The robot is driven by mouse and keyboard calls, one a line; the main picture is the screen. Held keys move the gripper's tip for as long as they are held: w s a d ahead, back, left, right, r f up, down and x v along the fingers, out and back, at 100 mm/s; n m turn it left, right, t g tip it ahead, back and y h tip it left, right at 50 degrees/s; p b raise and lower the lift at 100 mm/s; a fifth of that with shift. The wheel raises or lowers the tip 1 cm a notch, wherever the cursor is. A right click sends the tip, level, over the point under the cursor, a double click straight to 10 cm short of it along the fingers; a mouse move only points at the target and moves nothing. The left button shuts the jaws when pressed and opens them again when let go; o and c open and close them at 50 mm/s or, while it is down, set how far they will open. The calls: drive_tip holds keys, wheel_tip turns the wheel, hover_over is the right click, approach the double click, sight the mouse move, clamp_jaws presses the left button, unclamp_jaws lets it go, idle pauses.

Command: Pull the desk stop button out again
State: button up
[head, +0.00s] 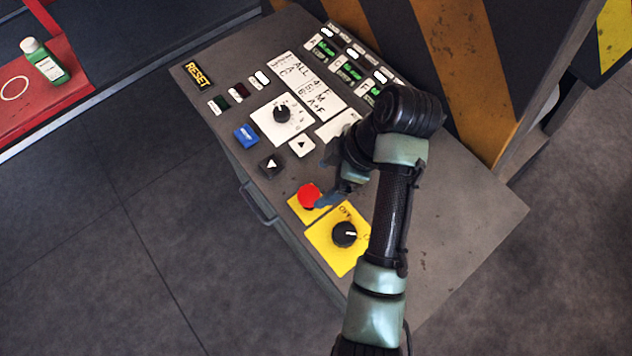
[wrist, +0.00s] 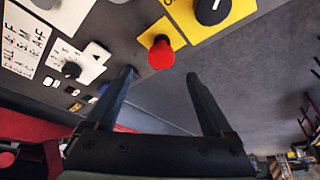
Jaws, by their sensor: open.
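The desk stop button is a red mushroom knob (head: 309,195) on a yellow plate near the desk's front edge. In the wrist view the red knob (wrist: 161,53) lies just beyond my fingertips, about midway between them, with nothing touching it. My gripper (head: 325,178) is over the desk beside the knob, and one finger appears close to it in the head view. In the wrist view my gripper (wrist: 160,75) is open and empty, its two dark fingers spread apart. I cannot tell from these views how far the knob is pressed in.
A black rotary switch (head: 344,234) on a yellow plate sits beside the stop button. A blue button (head: 246,135), a black arrow button (head: 271,165) and a white dial panel (head: 283,114) are farther along the desk. A handle (head: 258,205) juts from the desk front.

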drive_tip(key=p+v, duration=0.5)
drive_tip(key=v, duration=0.2)
idle(0.6)
